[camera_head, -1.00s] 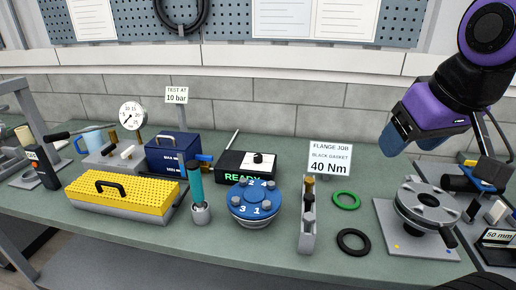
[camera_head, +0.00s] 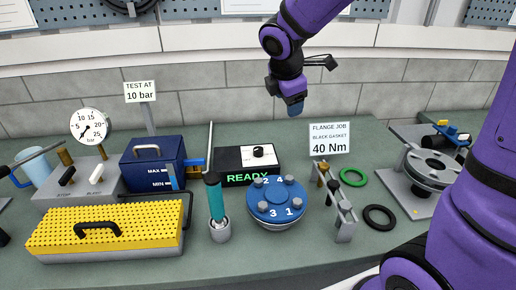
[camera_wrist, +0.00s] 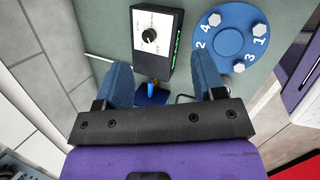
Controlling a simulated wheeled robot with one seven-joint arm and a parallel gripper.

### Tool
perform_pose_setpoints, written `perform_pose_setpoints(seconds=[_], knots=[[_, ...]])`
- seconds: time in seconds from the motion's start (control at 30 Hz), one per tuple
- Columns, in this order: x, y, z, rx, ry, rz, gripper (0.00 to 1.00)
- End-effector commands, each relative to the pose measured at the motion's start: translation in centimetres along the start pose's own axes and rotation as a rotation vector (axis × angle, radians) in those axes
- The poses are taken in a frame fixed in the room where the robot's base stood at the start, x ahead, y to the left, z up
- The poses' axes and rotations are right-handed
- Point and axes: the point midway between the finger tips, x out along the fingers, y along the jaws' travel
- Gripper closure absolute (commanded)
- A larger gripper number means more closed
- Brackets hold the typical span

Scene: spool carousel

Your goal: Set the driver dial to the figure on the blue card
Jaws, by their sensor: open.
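A black box (camera_head: 229,161) with a white panel and a black dial knob (camera_head: 258,151) stands at the back of the bench; its display reads READY. The wrist view shows the knob (camera_wrist: 148,38) too, with scale marks too small to read. A teal-handled driver (camera_head: 215,203) stands upright in a grey holder. A white card (camera_head: 330,139) reads FLANGE JOB, BLACK GASKET, 40 Nm; no plainly blue card is in view. My gripper (camera_head: 294,108) is open and empty, above and behind the box, to the right of the knob. Its blue fingers (camera_wrist: 163,80) are well apart.
A blue flange (camera_head: 276,200) numbered 1 to 4 sits right of the driver. A small rack (camera_head: 345,222), green ring (camera_head: 354,177) and black ring (camera_head: 380,217) lie further right. A blue tank (camera_head: 152,170), gauge (camera_head: 90,126), yellow-topped box (camera_head: 140,220) and 10 bar sign (camera_head: 139,92) stand left.

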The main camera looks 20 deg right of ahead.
Motion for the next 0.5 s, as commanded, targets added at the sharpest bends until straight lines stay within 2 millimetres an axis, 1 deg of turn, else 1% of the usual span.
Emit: perform_pose_setpoints(seconds=[0.03, 0.2, 0.3, 0.4, 0.5], knots=[[1.4, 0.8, -0.9, -0.087, 0.000, -0.007, 0.37], [5.9, 3.2, -4.0, -0.402, 0.004, -0.014, 0.37], [8.3, 4.2, -5.8, -0.570, 0.012, -0.013, 0.37], [10.3, 4.9, -7.3, -0.706, 0.022, -0.013, 0.37], [11.8, 5.3, -8.4, -0.802, 0.030, -0.010, 0.37]])
